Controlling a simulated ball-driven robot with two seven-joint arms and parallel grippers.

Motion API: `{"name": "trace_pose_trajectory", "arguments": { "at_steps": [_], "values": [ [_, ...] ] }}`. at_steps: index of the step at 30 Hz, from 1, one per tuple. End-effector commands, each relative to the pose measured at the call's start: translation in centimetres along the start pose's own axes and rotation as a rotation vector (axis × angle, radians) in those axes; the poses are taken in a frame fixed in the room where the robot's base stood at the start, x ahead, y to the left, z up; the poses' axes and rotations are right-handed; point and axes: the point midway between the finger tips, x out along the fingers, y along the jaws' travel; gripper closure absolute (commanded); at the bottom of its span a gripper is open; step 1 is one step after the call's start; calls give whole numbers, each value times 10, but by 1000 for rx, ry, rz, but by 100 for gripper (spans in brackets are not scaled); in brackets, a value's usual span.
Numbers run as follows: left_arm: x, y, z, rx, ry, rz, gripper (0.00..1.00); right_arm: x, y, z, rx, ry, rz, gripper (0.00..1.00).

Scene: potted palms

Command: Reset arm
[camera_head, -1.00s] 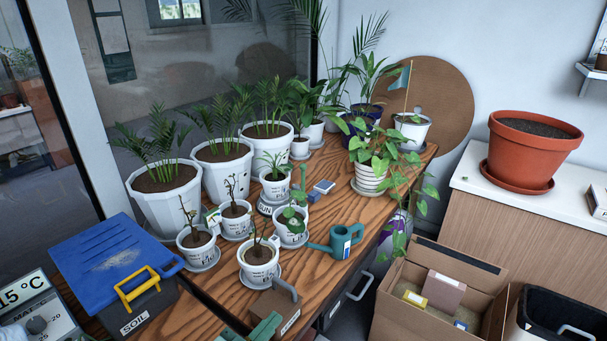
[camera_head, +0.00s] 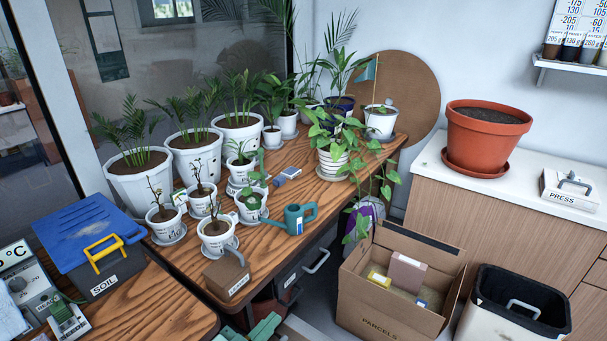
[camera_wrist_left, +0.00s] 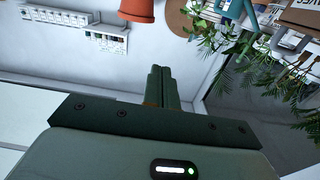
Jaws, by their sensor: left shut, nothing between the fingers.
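My left gripper (camera_head: 250,334) shows in part at the bottom edge of the head view, as green pieces in front of the wooden table (camera_head: 185,318). In the left wrist view its two dark green fingers (camera_wrist_left: 158,84) are together with nothing between them. It is apart from the pots and the other things around it. My right gripper is not in view.
Potted palms (camera_head: 198,155) and several small pots stand on the table with a teal watering can (camera_head: 294,222). A blue-lidded soil box (camera_head: 85,235) is at left. At right are an open parcels carton (camera_head: 375,318), a black-lined bin (camera_head: 510,325) and a terracotta pot (camera_head: 485,140).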

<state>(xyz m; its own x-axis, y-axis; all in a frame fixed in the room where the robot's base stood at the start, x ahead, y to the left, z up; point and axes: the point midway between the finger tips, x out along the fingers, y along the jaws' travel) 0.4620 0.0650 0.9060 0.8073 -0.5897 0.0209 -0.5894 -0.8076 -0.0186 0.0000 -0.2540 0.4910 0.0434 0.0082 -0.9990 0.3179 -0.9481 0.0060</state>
Motion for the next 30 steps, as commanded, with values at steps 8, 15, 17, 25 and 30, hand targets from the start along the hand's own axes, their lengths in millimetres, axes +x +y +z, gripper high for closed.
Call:
{"name": "trace_pose_trajectory", "arguments": {
  "at_steps": [8,15,17,25,30],
  "values": [
    [-10,-23,50,57,-145,-37,100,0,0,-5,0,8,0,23],
    [-40,-51,124,92,-354,-108,100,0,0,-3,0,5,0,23],
    [-55,-57,150,96,-425,-130,100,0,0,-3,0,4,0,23],
    [-195,-55,297,52,-895,-239,100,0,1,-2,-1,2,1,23],
    [-325,-4,369,-33,-1219,-267,100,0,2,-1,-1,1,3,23]
  ]
}}
